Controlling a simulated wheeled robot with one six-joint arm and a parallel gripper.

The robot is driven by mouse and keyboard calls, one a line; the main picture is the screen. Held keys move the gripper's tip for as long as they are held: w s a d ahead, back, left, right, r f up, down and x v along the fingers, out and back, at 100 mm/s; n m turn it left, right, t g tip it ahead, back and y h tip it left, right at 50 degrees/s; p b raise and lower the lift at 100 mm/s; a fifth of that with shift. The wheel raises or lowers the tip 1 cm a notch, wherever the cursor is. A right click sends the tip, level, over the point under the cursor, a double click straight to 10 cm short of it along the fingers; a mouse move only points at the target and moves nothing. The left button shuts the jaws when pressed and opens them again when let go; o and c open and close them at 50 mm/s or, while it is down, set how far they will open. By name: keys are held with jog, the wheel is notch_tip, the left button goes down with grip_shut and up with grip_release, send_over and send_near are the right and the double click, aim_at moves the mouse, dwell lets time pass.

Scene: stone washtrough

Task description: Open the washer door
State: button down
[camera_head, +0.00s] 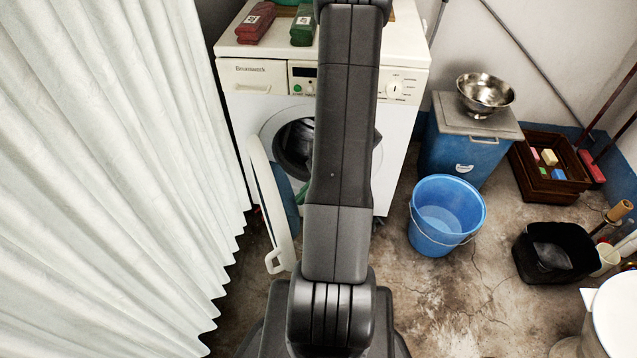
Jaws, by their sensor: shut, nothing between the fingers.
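The white washer (403,122) stands against the back wall, with its control panel and knob at the top of the front. Its round door (270,205) is swung wide open to the left, seen nearly edge-on, with a white rim and a bluish inner side. The dark drum opening (292,148) shows, with some dark and green cloth in it. My arm runs up the middle of the picture and covers the right part of the opening and of the washer front. My gripper cannot be made out in this view.
A white curtain (110,170) hangs along the left, close to the open door. A blue bucket (446,215) stands right of the washer. Behind it is a blue box (465,150) with a metal bowl (486,92). A black tub (555,250) and brown crate (548,190) stand farther right.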

jog(key=shift+s+a+r, duration=0.1)
jog(key=shift+s+a, duration=0.25)
jog(key=shift+a, duration=0.35)
jog(key=shift+s+a+r, duration=0.1)
jog(key=shift+s+a, duration=0.25)
jog(key=shift+a, duration=0.35)
jog(key=shift+a, duration=0.1)
jog(key=s+a+m+t+b, duration=0.1)
jog(key=s+a+m+t, duration=0.1)
jog(key=a, duration=0.7)
jog(key=s+a+m+t+y+b, duration=0.1)
jog(key=s+a+m+t+b, duration=0.1)
jog(key=a, duration=0.8)
jog(key=shift+s+m+t+b, duration=0.35)
jog(key=shift+s+m, duration=0.45)
jog(key=shift+m, duration=0.3)
jog(key=shift+d, duration=0.15)
